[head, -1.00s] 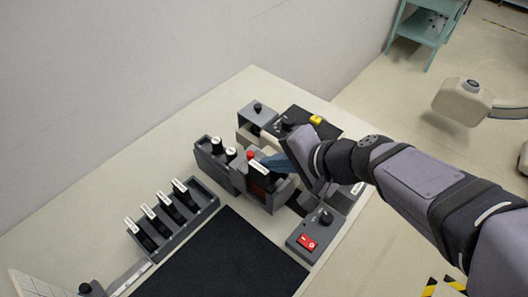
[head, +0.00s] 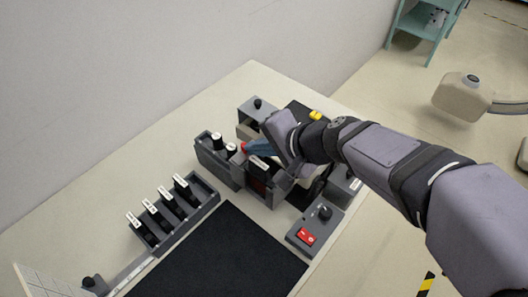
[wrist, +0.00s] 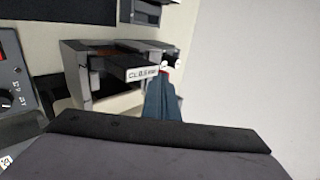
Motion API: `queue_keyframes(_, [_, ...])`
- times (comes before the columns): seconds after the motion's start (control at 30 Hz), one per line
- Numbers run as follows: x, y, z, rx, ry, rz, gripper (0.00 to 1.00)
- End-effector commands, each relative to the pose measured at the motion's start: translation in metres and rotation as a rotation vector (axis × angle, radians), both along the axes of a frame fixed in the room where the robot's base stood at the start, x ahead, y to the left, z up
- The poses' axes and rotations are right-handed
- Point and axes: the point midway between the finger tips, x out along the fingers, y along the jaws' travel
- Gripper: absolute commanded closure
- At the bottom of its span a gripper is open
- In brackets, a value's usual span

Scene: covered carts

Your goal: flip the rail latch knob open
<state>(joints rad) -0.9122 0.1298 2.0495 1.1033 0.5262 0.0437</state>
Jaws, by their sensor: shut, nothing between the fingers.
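A small red knob (head: 244,147) shows on the grey holder (head: 233,173) in the middle of the bench. I take it for the rail latch knob but cannot be sure. My gripper (head: 250,147) has blue fingers, shut and empty, with their tips right at this knob. In the wrist view the fingers (wrist: 163,92) point away from me, and a sliver of the red knob (wrist: 165,72) shows at their tips. Whether they touch it I cannot tell. A dark block with a white label (wrist: 142,72) sits in the holder just left of the fingers.
White-capped bottles (head: 217,139) stand left of the knob. A grey box with a black knob (head: 258,102) is behind. A rack of labelled black pieces (head: 160,212), a dark mat (head: 222,255) and a red-switch box (head: 306,237) lie nearer. The wall is behind.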

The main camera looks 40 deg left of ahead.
Motion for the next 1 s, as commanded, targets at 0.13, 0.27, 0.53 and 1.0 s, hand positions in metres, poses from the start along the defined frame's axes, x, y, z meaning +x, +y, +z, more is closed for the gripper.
queue_keyframes(0.13, [0.000,0.001,0.000,0.000,0.000,0.000,1.00])
queue_keyframes(0.27, [0.000,0.001,0.000,0.000,0.000,0.000,1.00])
queue_keyframes(0.53, [0.000,-0.010,-0.001,0.001,0.000,-0.001,1.00])
queue_keyframes(1.0, [0.001,-0.075,0.033,0.005,-0.007,-0.003,1.00])
